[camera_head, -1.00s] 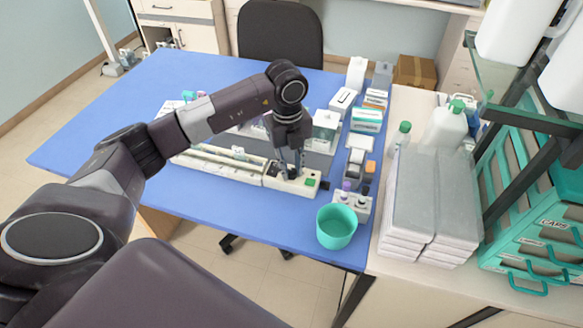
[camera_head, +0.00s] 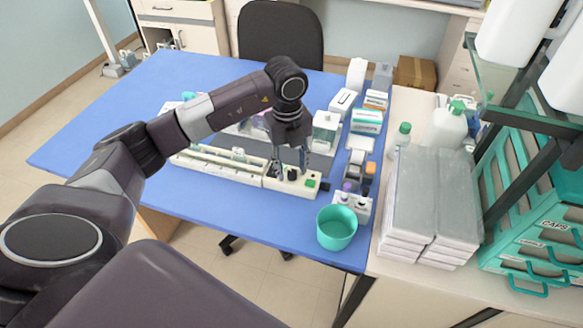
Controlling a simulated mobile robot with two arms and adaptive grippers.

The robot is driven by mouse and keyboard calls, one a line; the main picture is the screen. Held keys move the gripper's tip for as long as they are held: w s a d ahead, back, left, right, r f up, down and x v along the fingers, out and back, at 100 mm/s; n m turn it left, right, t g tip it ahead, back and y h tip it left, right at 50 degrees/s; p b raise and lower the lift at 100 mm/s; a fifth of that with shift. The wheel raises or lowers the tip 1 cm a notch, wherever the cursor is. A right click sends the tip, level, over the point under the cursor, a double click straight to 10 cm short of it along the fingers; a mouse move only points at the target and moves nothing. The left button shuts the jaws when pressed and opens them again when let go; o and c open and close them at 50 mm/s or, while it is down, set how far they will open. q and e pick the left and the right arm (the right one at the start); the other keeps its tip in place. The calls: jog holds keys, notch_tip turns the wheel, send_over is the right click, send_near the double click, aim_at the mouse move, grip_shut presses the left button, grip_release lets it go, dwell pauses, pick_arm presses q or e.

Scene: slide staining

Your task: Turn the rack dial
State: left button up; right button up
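The staining rack (camera_head: 225,164) is a long cream unit lying across the blue table. Its right end is a control block (camera_head: 272,183) with a green square (camera_head: 310,183) and small dark knobs. One dark knob (camera_head: 292,175), which looks like the dial, stands on top of this block. My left gripper (camera_head: 290,170) points down over the block, its two fingers spread apart on either side of the knob with nothing seen held between them. Whether a finger touches the knob is too small to tell. My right gripper is not in view.
A teal cup (camera_head: 336,227) stands at the table's front right edge. A small holder with bottles (camera_head: 352,203) is just right of the control block. White boxes stand behind it. The blue table (camera_head: 110,120) is clear at left. Grey-topped stacks (camera_head: 432,195) fill the right counter.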

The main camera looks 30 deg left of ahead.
aim_at(289, 173)
pick_arm(q)
notch_tip(289, 173, up, 11)
jog(key=shift+s+a, duration=0.15)
jog(key=shift+s, duration=0.05)
dwell(0.6)
